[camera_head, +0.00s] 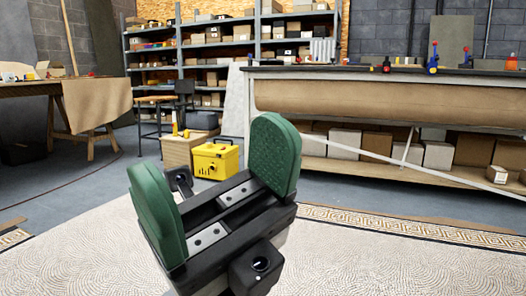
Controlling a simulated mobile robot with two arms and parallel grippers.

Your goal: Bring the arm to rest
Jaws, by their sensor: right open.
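My right gripper (217,186) is large in the middle of the head view. Its two green-padded fingers stand wide apart with nothing between them. It is raised above the mosaic floor and touches nothing that I can see. The rest of its arm is out of the picture below. My left gripper does not show.
A long workbench (385,72) with boxes beneath stands at the right. Shelves (181,50) full of boxes stand at the back. A yellow box (215,161) sits on the floor behind my gripper. A wooden table (32,91) is at the left. The patterned floor (400,262) at the front right is clear.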

